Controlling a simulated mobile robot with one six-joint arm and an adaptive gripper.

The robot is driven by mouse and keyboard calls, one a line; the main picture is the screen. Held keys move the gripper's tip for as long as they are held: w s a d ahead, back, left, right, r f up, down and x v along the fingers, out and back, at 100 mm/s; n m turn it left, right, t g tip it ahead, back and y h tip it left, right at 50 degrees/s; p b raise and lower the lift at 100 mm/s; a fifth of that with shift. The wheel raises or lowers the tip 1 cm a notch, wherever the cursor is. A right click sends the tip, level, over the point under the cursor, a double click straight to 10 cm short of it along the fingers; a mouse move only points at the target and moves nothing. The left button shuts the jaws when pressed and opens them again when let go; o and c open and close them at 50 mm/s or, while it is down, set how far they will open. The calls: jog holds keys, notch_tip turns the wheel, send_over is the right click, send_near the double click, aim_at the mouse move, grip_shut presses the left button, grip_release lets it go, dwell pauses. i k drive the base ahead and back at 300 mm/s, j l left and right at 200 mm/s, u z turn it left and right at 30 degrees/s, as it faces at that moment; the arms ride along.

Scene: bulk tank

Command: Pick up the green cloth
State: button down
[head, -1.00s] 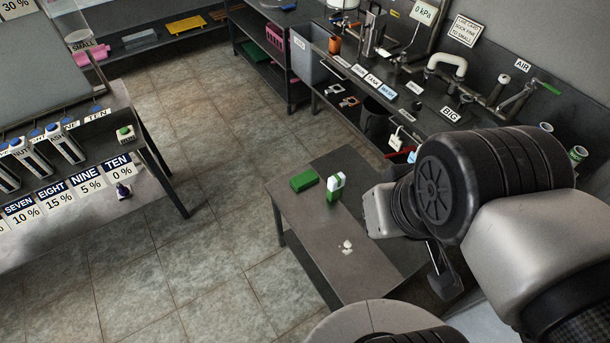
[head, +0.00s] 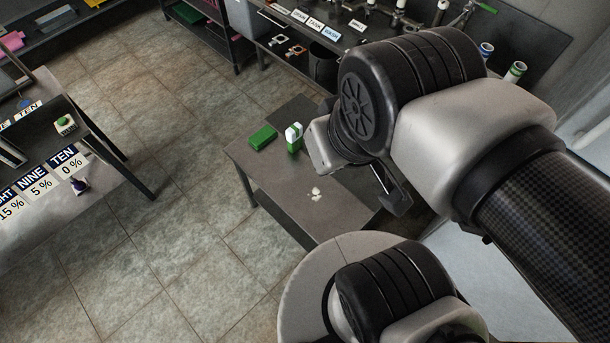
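A flat green block-like piece (head: 262,138), which looks like the folded green cloth, lies on the small dark table (head: 270,184) near its far left corner. A green and white bottle (head: 294,139) stands upright just right of it, apart from it. My gripper (head: 393,194) is in the head view, right of the table, with one dark finger pointing down. The rest of it is hidden behind my wrist, so its opening does not show. It is well to the right of the cloth and not touching it.
Small white scraps (head: 314,194) lie on the small table. A labelled bench (head: 68,182) stands at the left. A long dark counter (head: 335,55) with a dark bin (head: 323,70) runs along the back. The tiled floor (head: 190,220) between is clear.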

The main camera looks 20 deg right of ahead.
aim_at(265, 135)
jog(key=i+j, duration=0.3)
jog(key=j, duration=0.15)
jog(key=i+j, duration=0.35)
jog(key=i+j+u, duration=0.1)
jog(key=i, duration=0.35)
